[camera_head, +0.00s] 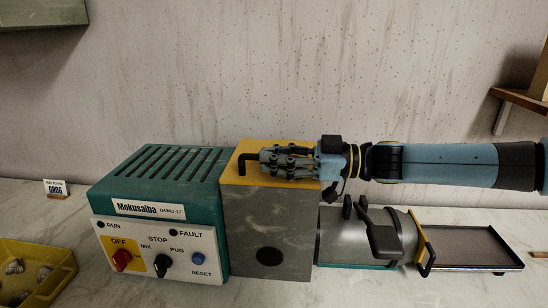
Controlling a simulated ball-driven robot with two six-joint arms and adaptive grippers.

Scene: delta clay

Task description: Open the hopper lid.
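The hopper (266,235) is a grey metal box in the middle of the machine. Its yellow lid (231,177) lies flat on top and looks shut. A black bar handle (247,156) stands at the lid's left side. My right gripper (266,158) reaches in from the right over the lid, with its fingertips pointing left at the handle. The fingers hide part of the lid and the handle's right end. I cannot tell whether they touch the handle or how far apart they are. My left gripper is not in view.
The teal control box (160,185) with knobs stands left of the hopper. A steel barrel with a black lever (381,236) and a dark tray (468,246) are at the right. A yellow bin (45,258) is at the lower left. A wooden shelf (522,98) hangs at the upper right.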

